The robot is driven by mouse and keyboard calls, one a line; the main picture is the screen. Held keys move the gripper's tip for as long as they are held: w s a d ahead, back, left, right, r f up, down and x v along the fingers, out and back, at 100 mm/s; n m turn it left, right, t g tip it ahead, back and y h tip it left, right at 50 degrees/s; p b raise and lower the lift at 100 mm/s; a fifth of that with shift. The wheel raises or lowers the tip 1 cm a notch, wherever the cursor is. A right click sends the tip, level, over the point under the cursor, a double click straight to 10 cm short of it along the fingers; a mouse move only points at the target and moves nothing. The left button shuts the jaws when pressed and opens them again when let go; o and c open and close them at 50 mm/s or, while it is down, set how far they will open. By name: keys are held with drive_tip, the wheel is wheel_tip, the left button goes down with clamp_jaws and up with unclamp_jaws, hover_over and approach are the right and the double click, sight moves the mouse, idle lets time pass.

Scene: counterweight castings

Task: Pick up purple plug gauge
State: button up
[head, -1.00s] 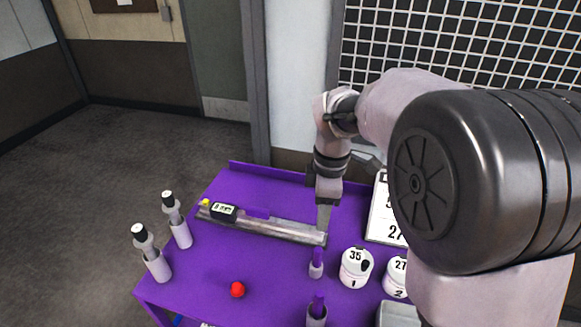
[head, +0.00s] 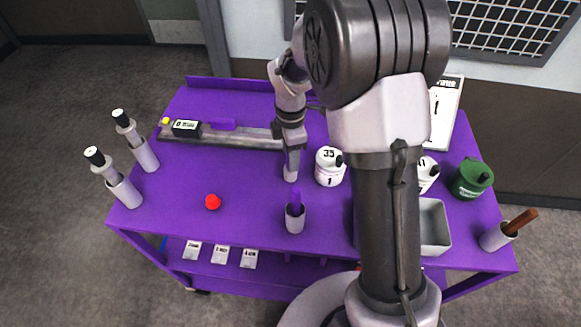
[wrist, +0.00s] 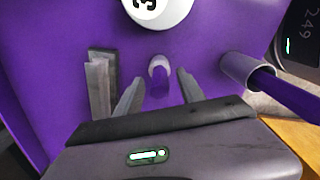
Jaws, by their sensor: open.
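The purple plug gauge (wrist: 158,82) is a short upright cylinder on the purple table. In the wrist view it shows between my two fingers, with a small gap on each side. My gripper (wrist: 160,92) is open and points down at it. In the head view my gripper (head: 291,160) is at the gauge's place, and the gauge is mostly hidden there. A grey cup (head: 295,222) with a purple-handled item stands just nearer the front; this cup also shows at the right of the wrist view (wrist: 240,70).
White numbered weights (head: 330,168) stand right of my gripper. A long grey measuring bar (head: 235,139) lies behind left. A red knob (head: 213,202) is on the clear left part of the table. Two black-topped cylinders, a grey bin (head: 435,228) and a green weight (head: 472,180) stand farther out.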

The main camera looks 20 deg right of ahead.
drive_tip(key=shift+f, duration=0.2)
clamp_jaws()
wheel_tip(320, 180, up, 10)
drive_tip(key=p, duration=0.4)
